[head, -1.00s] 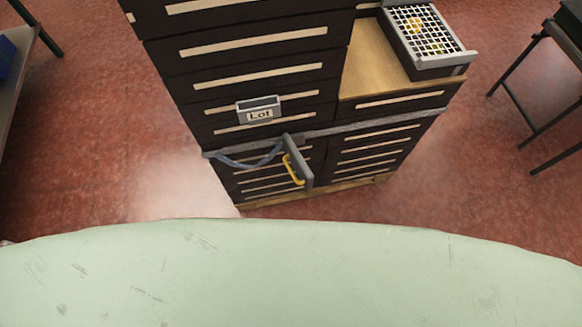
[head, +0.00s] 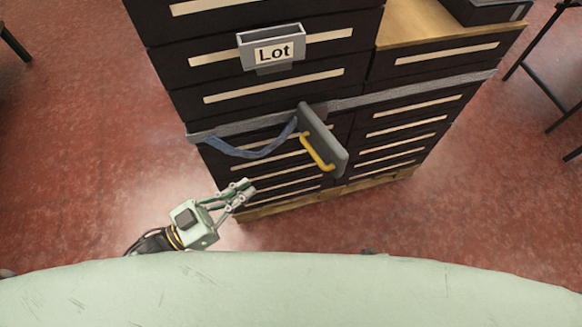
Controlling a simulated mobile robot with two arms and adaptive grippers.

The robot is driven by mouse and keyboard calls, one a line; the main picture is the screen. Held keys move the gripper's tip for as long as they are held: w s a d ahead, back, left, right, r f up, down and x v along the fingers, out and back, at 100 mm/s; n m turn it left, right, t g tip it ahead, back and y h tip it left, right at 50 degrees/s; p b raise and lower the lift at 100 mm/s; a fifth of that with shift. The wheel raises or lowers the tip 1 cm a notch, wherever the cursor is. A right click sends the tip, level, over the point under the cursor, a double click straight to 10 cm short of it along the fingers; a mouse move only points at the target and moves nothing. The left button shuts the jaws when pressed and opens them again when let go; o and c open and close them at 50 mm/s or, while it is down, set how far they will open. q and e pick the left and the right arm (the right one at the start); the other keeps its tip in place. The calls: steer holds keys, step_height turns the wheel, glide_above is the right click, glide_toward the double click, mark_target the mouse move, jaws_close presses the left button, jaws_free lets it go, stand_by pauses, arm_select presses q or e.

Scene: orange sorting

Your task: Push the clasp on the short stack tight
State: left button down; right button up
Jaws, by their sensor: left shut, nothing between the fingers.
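The clasp (head: 325,141) is a grey plate with a yellow handle (head: 318,154) on the front of the stacked dark crates. It stands out at an angle from the grey strap (head: 400,96) that runs around the crates. A slack blue band (head: 250,152) sags from the strap's left part to the clasp. The short stack (head: 410,125) is on the right, beside the taller stack (head: 255,85). My left gripper (head: 246,188) is shut and empty, below and left of the clasp and apart from it. My right gripper is not in view.
A grey holder with a "Lot" label (head: 271,47) sticks out from the tall stack above the clasp. The crates stand on a wooden pallet (head: 375,184). A dark tray (head: 487,10) sits on the short stack.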

arm_select(q)
steer(key=r+x, duration=0.1)
steer(key=x, duration=1.3)
steer(key=shift+s+d, duration=0.25)
steer(key=shift+s, duration=0.1)
steer(key=shift+d, duration=0.15)
